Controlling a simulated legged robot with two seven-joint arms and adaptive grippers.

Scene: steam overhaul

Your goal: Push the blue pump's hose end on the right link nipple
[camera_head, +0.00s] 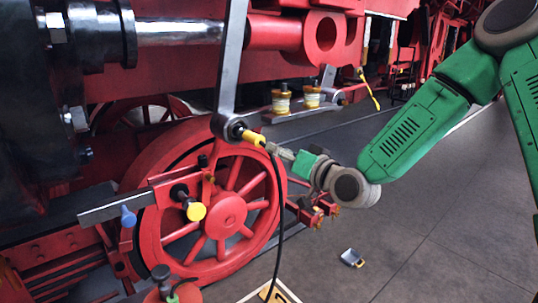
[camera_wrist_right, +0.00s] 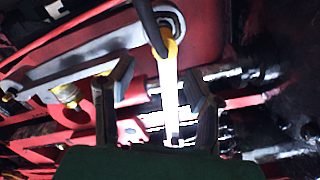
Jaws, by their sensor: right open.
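A yellow hose end (camera_head: 253,137) sits against the round eye at the foot of the grey link (camera_head: 229,75); how far it is on the nipple is hidden. A black hose (camera_head: 281,205) hangs from it toward the floor. The yellow hose end also shows in the right wrist view (camera_wrist_right: 170,48), beyond the fingertips. My right gripper (camera_head: 271,148) is beside the hose end, with its fingers pointing at it. No blue pump body is seen. My left gripper is out of view.
A red spoked wheel (camera_head: 226,208) stands behind the hose. A blue knob (camera_head: 128,216) and a yellow knob (camera_head: 195,211) stick out at the left. Two yellow-banded cups (camera_head: 281,101) sit behind the link. A small grey object (camera_head: 352,258) lies on the otherwise open floor at right.

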